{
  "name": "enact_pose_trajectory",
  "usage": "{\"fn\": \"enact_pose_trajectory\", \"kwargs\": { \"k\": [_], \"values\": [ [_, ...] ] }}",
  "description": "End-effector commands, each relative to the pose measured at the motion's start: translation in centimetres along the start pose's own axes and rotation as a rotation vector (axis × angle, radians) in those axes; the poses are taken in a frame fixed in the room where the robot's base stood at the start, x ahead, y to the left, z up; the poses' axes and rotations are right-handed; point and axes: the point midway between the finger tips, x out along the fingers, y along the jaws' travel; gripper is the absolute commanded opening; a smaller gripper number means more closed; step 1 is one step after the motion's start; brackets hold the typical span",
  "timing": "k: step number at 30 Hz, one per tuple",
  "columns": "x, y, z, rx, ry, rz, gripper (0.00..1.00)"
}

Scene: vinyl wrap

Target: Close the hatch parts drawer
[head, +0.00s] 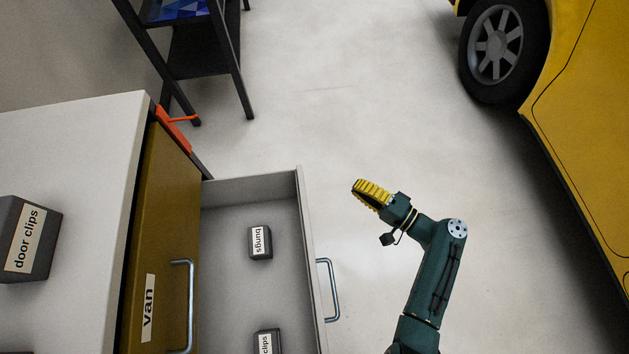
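An open drawer (225,215) sticks out to the right from the cabinet. Its light front panel (305,215) has a metal bar handle (328,290) on the outer side. Any label on that front is hidden from this view, so I cannot read whether it is the hatch parts drawer. My gripper (362,188), with yellow ribbed fingers, is to the right of the drawer's far front corner, apart from it in the picture. It holds nothing that I can see, and the gap between its fingers does not show.
Inside the drawer are a "bungs" box (260,243) and a partly cut-off "clips" box (267,342). A shut drawer front marked "van" (160,230) has its own handle. A "door clips" box (30,238) stands on the cabinet top. A dark rack (205,60) and yellow vehicle (590,130) flank clear floor.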

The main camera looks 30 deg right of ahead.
Motion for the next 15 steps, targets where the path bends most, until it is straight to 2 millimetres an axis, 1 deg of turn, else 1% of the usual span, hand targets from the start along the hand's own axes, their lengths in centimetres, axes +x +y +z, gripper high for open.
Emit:
{"fn": "enact_pose_trajectory", "kwargs": {
  "k": [1,2,5,8,15],
  "values": [
    [0.0,0.4,-0.1,0.005,0.003,-0.007,0.00],
    [0.1,0.4,-0.1,0.008,0.003,-0.010,0.00],
    [1.3,0.2,0.0,0.007,-0.001,-0.010,0.00],
    [3.2,0.4,0.1,0.006,-0.002,-0.009,0.00],
    [8.6,0.5,0.1,0.005,-0.002,-0.009,0.00]
  ]
}}
